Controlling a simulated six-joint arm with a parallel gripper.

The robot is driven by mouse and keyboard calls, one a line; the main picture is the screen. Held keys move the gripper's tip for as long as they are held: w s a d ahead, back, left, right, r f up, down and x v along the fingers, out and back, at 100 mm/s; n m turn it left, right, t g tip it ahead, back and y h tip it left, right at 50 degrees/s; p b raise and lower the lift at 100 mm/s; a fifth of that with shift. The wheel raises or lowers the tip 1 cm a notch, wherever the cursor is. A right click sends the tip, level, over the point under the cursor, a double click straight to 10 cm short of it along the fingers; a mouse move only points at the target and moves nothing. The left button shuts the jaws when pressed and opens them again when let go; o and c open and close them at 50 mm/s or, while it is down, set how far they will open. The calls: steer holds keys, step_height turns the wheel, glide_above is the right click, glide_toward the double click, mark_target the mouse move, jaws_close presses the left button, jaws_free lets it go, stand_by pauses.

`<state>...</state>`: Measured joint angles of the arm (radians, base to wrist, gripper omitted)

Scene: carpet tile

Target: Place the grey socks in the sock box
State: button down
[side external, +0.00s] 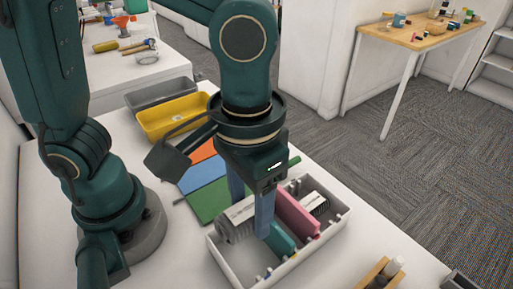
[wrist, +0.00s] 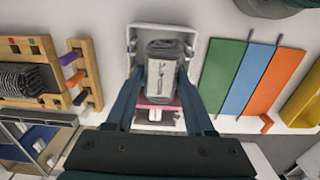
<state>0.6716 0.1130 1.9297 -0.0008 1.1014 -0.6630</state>
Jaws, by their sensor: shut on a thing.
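The grey socks (side external: 238,221) are a rolled, ribbed bundle with a pale paper band; in the wrist view the bundle (wrist: 165,72) sits between my two blue fingers. My gripper (side external: 250,216) points down and is shut on the socks. The sock box (side external: 312,247) is a white open tray with a pink divider (side external: 297,214) and a teal divider (side external: 281,240). The socks are at the box's left end, beside the teal divider. One finger hides part of them, and I cannot tell whether they touch the floor.
Another grey striped roll (side external: 316,204) lies beyond the pink divider. Green (side external: 207,201), blue and orange panels lie behind the box. A yellow bin (side external: 172,117) stands farther back. A wooden rack (wrist: 45,75) is left in the wrist view.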

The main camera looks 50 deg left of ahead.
step_height(320, 180, down, 10)
steer(key=shift+r, duration=0.25)
steer(key=shift+f, duration=0.15)
steer(key=c, duration=0.5)
jaws_free()
steer(key=shift+c, duration=0.2)
steer(key=shift+w, duration=0.1)
